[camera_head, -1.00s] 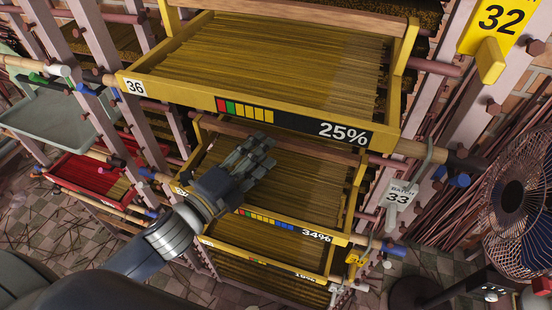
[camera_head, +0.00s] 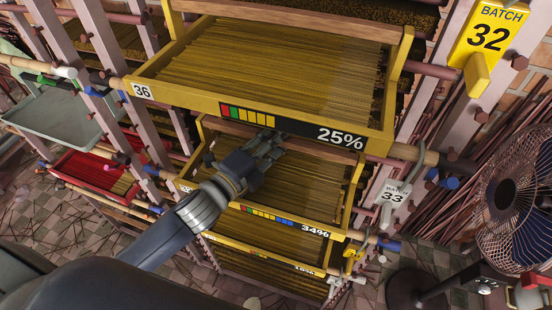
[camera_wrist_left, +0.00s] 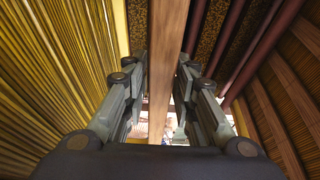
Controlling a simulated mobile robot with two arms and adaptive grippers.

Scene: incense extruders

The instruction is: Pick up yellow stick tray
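The upper yellow stick tray (camera_head: 190,100), labelled 36 and 25%, sits on the rack full of thin brown-yellow sticks. A second yellow tray (camera_head: 325,233) marked 34% is below it, and a third (camera_head: 290,264) shows lower down. My left gripper (camera_head: 272,142) is just below the upper tray's front panel, over the sticks of the 34% tray. In the left wrist view, its fingers (camera_wrist_left: 162,75) are apart, with a wooden bar (camera_wrist_left: 166,60) showing between them. I cannot tell whether they touch it. Rows of sticks (camera_wrist_left: 50,70) fill that view's left side. My right gripper is not in view.
A fan (camera_head: 510,200) stands at the right, beside the rack. Batch tags 32 (camera_head: 492,28) and 33 (camera_head: 392,196) hang on the right posts. A red tray (camera_head: 95,172) and a grey-green tray (camera_head: 60,115) are at the left.

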